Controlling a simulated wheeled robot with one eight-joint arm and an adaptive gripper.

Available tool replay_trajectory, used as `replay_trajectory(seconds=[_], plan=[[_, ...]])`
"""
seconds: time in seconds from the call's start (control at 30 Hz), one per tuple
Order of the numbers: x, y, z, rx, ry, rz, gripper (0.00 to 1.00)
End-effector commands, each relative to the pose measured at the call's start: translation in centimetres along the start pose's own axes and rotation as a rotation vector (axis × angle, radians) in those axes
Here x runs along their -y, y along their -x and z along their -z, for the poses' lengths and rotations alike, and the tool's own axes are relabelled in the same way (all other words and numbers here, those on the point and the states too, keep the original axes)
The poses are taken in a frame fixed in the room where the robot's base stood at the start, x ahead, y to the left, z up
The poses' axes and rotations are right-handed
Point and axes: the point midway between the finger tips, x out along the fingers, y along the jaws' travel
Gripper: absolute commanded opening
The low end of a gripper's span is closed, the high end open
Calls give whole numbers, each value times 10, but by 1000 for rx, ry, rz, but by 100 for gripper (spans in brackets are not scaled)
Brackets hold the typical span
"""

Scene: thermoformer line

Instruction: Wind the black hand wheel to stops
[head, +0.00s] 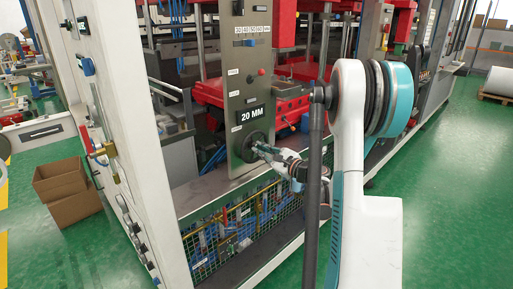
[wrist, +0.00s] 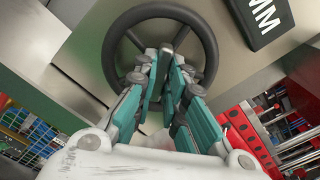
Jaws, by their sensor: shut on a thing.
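The black hand wheel (head: 254,146) is mounted on the grey metal panel, just below the black "20 MM" plate (head: 254,114). In the wrist view the wheel's round rim (wrist: 114,48) surrounds the fingertips. My gripper (head: 263,149) reaches the wheel from the right in the head view. In the wrist view its teal and grey fingers (wrist: 170,60) point into the wheel and are shut on a part of it. The fingers cover the hub and lower wheel, so the exact part gripped is hard to tell.
The grey control panel (head: 238,80) has small labelled switches and a red knob (head: 262,72) above the wheel. A white machine post (head: 120,110) stands left. A mesh guard (head: 232,225) with pipes lies below. Cardboard boxes (head: 62,180) sit on the green floor.

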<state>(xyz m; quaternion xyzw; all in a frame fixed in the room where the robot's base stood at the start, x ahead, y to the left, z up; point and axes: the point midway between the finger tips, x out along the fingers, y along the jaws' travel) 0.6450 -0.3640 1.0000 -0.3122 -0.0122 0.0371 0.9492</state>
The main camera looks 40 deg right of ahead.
Motion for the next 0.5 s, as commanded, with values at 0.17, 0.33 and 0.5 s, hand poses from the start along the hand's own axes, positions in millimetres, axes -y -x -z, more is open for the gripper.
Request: replay_trajectory(seconds=[0.17, 0.33, 0.5], plan=[[-2, 0, 0, -1, -36, -3, 0], [-1, 0, 0, -1, -37, -3, 0], [-2, 0, 0, -1, -160, -3, 0]])
